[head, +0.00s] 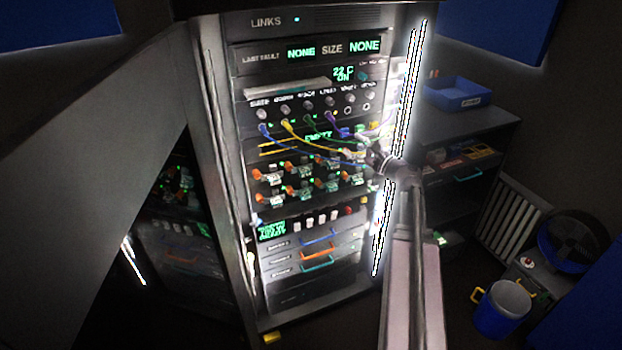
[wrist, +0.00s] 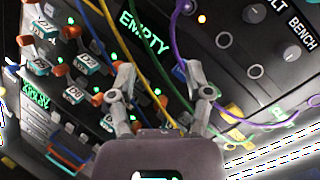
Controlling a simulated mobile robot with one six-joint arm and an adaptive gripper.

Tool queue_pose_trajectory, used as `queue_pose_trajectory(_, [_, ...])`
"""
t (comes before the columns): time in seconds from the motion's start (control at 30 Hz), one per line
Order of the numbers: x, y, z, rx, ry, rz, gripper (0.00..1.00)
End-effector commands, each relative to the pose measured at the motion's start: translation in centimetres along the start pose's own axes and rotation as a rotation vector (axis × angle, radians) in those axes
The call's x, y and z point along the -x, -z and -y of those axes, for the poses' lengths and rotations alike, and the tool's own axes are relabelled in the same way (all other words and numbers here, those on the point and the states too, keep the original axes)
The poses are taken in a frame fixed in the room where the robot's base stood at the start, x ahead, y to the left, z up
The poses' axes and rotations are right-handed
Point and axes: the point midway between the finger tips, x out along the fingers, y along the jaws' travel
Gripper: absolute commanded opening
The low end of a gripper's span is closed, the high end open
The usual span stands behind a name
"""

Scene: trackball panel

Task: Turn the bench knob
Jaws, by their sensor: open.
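In the head view my gripper (head: 372,153) is at the rack's right side, below the knob row, and partly hidden by my arm.
Yellow, blue and purple cables (wrist: 182,40) hang in front of the panel close to my fingers. A second knob (wrist: 255,13) and round sockets (wrist: 254,70) sit near the bench knob. A bright strip (head: 408,110) edges the rack. A shelf with a blue tray (head: 458,98) stands right.

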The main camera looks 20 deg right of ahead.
Motion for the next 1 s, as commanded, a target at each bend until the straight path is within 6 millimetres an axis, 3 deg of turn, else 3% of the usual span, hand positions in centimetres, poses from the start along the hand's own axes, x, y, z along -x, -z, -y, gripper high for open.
queue_pose_trajectory(0.4, [-2.1, -1.1, -5.5, 0.156, -0.181, -0.023, 0.65])
queue_pose_trajectory(1.0, [-3.8, -2.3, -13.3, 0.390, -0.456, -0.033, 0.65])
